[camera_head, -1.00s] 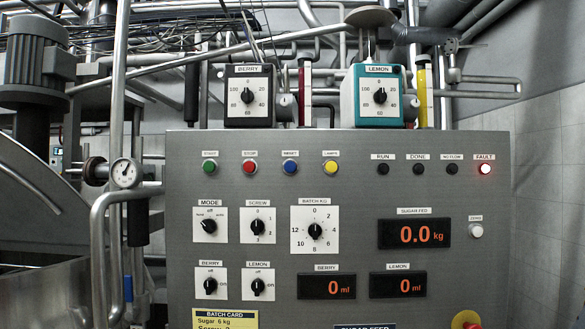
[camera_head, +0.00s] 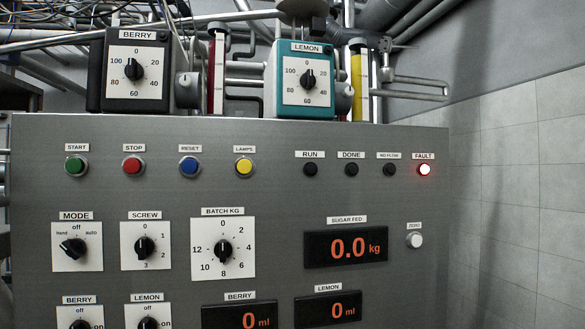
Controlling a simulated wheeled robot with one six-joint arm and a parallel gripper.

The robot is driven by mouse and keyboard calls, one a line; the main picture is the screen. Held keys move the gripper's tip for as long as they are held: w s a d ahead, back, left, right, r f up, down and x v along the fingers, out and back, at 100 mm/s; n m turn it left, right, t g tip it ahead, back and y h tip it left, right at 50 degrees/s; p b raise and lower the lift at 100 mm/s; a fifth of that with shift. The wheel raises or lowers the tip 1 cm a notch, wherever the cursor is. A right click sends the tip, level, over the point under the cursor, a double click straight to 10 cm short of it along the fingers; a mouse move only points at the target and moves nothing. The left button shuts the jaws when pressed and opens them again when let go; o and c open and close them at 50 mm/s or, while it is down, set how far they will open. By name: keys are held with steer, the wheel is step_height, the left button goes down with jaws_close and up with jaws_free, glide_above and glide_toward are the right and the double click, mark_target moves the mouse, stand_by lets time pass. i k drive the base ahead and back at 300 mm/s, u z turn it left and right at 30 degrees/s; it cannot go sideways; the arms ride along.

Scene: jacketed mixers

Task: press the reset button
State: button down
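The reset button (camera_head: 189,166) is a blue round button under a RESET label, in the upper row of the grey control panel (camera_head: 290,190). It sits between the red stop button (camera_head: 133,168) and the yellow lamps button (camera_head: 244,166). The green start button (camera_head: 76,166) is at the far left of the row. The fault lamp (camera_head: 424,170) glows red at the right; the run, done and no flow lamps are dark. The sugar fed display (camera_head: 346,247) reads 0.0 kg. My gripper is not in view.
Below the buttons are the mode knob (camera_head: 75,247), screw knob (camera_head: 145,245) and batch kg knob (camera_head: 223,249). A black berry box (camera_head: 137,68) and a teal lemon box (camera_head: 300,80) stand above the panel's top edge. A tiled wall (camera_head: 520,180) lies to the right.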

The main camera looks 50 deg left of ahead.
mark_target(189, 166)
steer(key=z, duration=0.35)
steer(key=k, duration=1.05)
steer(key=u, duration=1.4)
steer(key=i, duration=0.5)
steer(key=z, duration=0.1)
